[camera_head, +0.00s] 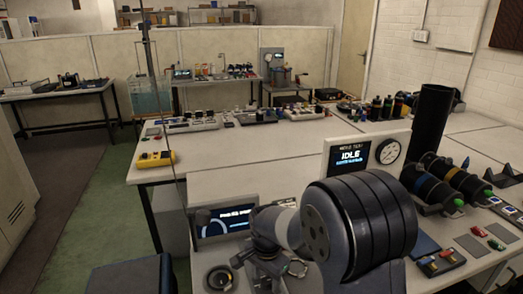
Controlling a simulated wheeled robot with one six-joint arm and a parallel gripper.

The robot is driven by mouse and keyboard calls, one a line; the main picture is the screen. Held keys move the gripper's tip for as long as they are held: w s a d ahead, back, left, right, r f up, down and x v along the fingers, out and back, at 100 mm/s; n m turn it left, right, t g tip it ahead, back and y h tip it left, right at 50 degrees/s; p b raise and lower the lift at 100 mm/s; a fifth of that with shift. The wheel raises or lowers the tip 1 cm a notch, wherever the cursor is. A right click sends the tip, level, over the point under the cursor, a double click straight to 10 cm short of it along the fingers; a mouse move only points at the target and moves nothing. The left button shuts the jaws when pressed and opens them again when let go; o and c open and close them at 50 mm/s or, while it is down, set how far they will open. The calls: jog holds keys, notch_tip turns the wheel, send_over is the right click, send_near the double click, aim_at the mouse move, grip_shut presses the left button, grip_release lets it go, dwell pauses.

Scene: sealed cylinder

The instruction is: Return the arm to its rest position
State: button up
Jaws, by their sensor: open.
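My arm reaches in from the lower right of the head view, with a large dark ridged joint and a pale link in front of it. My gripper (266,265) is at the end of that link, low over the near bench (250,175). It points down and its jaws are apart. I see nothing held between them, though the view of the fingertips is partly blocked. A round dark fitting (221,278) lies on the bench just left of my gripper.
A small display screen (223,220) stands close behind my gripper. An IDLE panel with a gauge (366,155) and a tall black cylinder (431,128) stand behind my arm. Dark cylinders (427,188) lie at right. A yellow box (155,159) sits at the bench's left edge. Green floor is open at left.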

jog(key=shift+r, duration=0.1)
notch_tip(320, 180, up, 11)
notch_tip(320, 180, down, 11)
jog(key=n, duration=0.9)
jog(key=shift+n+p, duration=0.3)
jog(key=shift+n, duration=0.1)
jog(key=n, duration=0.3)
jog(key=shift+n, duration=0.4)
jog(key=n, duration=0.4)
jog(key=shift+p, duration=0.4)
jog(key=shift+r, duration=0.3)
